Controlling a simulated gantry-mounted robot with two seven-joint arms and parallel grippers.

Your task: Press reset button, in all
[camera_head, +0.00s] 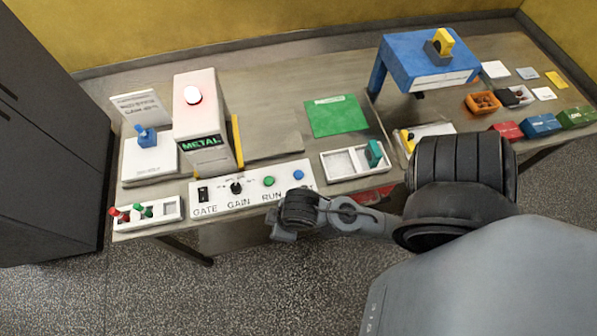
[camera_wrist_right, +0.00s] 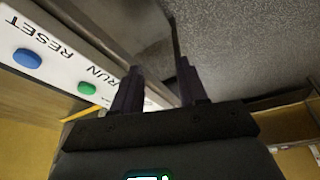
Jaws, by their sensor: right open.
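The blue reset button (camera_head: 299,174) is at the right end of a white control panel (camera_head: 222,194) on the bench's front edge. In the right wrist view the blue button (camera_wrist_right: 27,58) is at the upper left, beside the word RESET. The green RUN button (camera_head: 269,181) is left of it in the head view and also shows in the wrist view (camera_wrist_right: 87,89). My right gripper (camera_head: 277,232) is in front of the panel, apart from the blue button. Its two fingers (camera_wrist_right: 161,75) are spread with nothing between them. My left gripper is not in view.
A white METAL detector housing (camera_head: 205,125) with a lit red top stands behind the panel. The panel also has a black GAIN knob (camera_head: 236,188) and GATE switch (camera_head: 203,194). A white divided tray (camera_head: 345,163) lies right of the panel, near my right arm.

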